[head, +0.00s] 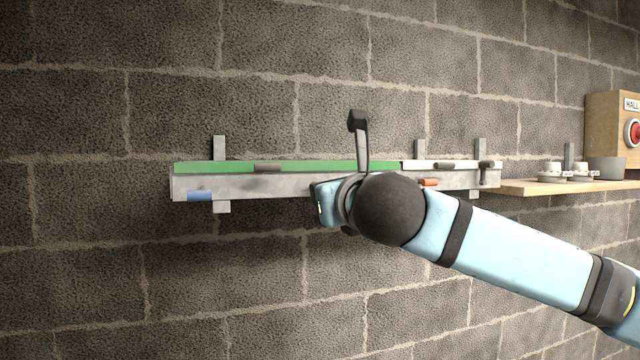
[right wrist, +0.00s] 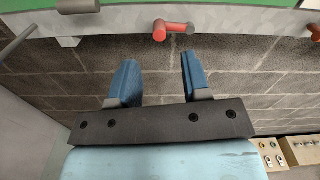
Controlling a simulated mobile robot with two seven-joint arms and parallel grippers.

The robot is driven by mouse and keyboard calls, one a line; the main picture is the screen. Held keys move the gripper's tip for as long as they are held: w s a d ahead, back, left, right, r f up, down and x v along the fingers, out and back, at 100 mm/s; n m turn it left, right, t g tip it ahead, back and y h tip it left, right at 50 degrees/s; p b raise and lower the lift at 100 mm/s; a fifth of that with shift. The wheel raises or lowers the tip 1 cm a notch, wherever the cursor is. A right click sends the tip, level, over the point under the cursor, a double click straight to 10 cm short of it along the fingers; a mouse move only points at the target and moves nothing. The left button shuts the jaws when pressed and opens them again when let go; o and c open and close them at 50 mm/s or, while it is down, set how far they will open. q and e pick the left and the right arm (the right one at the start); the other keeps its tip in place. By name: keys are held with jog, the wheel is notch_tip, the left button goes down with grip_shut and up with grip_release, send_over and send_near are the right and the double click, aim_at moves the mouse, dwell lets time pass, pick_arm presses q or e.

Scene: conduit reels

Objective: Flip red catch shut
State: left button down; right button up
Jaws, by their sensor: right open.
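A red catch (head: 428,182) shows on the front of the grey wall trunking (head: 250,184) in the head view, just right of my right wrist. In the right wrist view a red catch (right wrist: 172,30) with a grey end sits on the grey strip, beyond my fingertips. My right gripper (right wrist: 158,72) is open and empty, its two blue fingers apart and pointing toward that strip without touching the catch. In the head view my right arm hides the gripper's fingers and part of the trunking. My left gripper is in neither view.
A green lid (head: 215,167) and a shorter white lid (head: 420,165) lie along the trunking's top. A blue catch (head: 199,196) is at its left end. A wooden shelf (head: 540,187) with fittings and a red-button box (head: 605,120) is at the right. Space below the trunking is clear.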

jog(key=p+x, duration=0.1)
jog(key=x, duration=0.5)
jog(key=shift+w+a, duration=0.15)
jog(key=shift+w, duration=0.2)
grip_shut()
